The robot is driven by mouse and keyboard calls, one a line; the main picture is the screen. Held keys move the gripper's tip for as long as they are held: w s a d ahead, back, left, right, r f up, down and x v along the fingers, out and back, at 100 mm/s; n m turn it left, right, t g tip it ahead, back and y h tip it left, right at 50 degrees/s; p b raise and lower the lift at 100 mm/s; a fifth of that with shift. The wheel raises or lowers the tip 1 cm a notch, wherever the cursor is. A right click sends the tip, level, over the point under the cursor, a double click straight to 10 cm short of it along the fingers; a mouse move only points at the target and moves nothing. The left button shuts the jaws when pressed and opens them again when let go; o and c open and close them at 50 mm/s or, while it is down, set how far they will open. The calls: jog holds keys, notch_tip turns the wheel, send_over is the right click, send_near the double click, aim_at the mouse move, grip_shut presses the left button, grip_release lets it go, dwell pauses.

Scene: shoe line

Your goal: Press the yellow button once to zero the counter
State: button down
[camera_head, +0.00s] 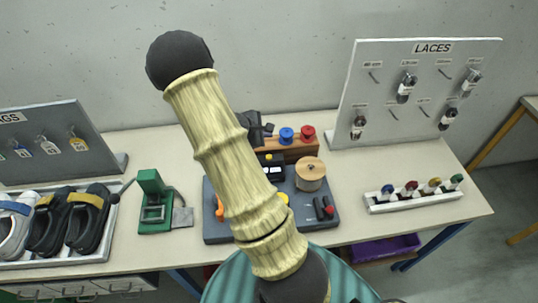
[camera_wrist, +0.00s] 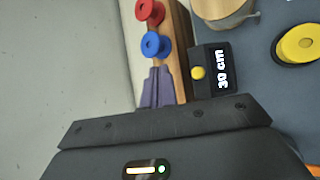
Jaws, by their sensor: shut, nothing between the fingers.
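In the head view the counter (camera_head: 269,165) sits on the dark board, partly hidden by my arm. A larger yellow round button on a black base (camera_wrist: 298,45) stands apart from it; in the head view it peeks out beside my arm (camera_head: 284,199). My gripper (camera_wrist: 157,70) is shut and empty, its fingers left of the counter in the wrist view. In the head view my gripper (camera_head: 266,129) is mostly hidden behind my arm.
A blue spool (camera_head: 286,135) and red spool (camera_head: 308,133) stand on a wooden rack behind the counter. A wooden spool (camera_head: 310,172) is on the board at right. A green press (camera_head: 153,205), shoe tray (camera_head: 60,262) and LACES panel (camera_head: 400,118) surround the board.

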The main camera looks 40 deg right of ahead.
jog(key=shift+f, duration=0.1)
jog(key=b, duration=0.5)
send_over(266, 158)
notch_tip(266, 158, down, 7)
jog(key=shift+r, duration=0.1)
jog(key=shift+f+b, duration=0.95)
jog(key=shift+b, duration=0.2)
jog(key=shift+f, duration=0.1)
dwell(0.8)
jog(key=shift+s+f+b, duration=0.1)
jog(key=shift+f+b, duration=0.2)
jog(key=shift+b, duration=0.4)
jog(key=shift+f+b, duration=0.45)
jog(key=shift+b, duration=0.2)
dwell(0.7)
jog(key=shift+r, duration=0.15)
jog(key=shift+r+p, duration=0.55)
jog(key=shift+r, duration=0.2)
